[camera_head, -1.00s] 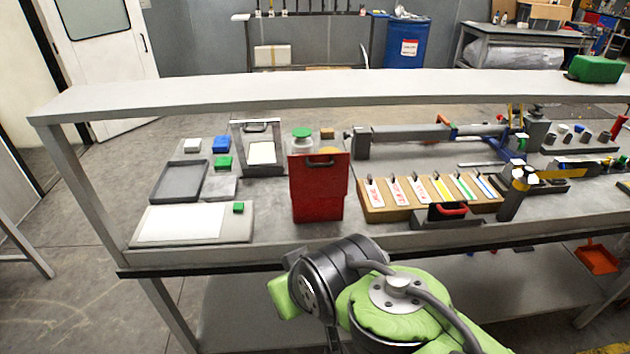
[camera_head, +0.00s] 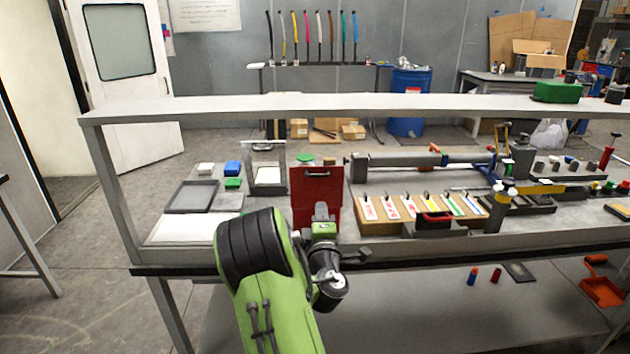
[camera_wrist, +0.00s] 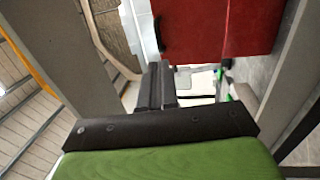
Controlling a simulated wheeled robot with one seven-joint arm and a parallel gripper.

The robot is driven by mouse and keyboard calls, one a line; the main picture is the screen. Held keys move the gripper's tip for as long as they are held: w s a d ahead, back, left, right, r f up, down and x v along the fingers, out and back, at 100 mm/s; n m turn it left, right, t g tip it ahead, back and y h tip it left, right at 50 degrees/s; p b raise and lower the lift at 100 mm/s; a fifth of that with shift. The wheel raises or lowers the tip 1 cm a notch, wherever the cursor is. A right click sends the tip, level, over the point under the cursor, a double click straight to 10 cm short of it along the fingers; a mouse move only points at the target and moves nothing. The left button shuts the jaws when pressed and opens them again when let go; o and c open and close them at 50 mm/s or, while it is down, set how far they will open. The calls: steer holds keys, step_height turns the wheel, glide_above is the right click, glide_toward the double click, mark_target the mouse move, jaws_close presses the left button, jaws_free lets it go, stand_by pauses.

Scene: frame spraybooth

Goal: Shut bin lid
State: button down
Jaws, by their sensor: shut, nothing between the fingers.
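The red bin (camera_head: 304,208) stands on the bench, left of its middle. Its lid (camera_head: 318,178) shows as a flat upright red panel with a dark handle near the top edge. In the wrist view the red panel (camera_wrist: 240,25) fills the upper right, with its dark handle (camera_wrist: 158,35) at the left edge. My gripper (camera_wrist: 164,72) is shut and empty, its dark fingers just below the panel in that picture. In the head view my gripper (camera_head: 321,210) is in front of the bin and hides its lower part. I cannot tell whether it touches.
A grey overhead shelf (camera_head: 210,108) spans the bench. A holder with coloured strips (camera_head: 372,222) is right of the bin. A clear jar with a green cap (camera_head: 305,158) is behind it. A grey tray (camera_head: 190,197) and a framed stand (camera_head: 266,165) are to the left.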

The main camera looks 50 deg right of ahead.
mark_target(319, 176)
steer(key=p+x, duration=0.9)
steer(key=x, duration=0.1)
steer(key=shift+r+p, duration=0.3)
steer(key=shift+r, duration=0.05)
steer(key=shift+w+d+f, duration=0.15)
steer(key=shift+w+d, duration=0.15)
steer(key=shift+d, duration=0.05)
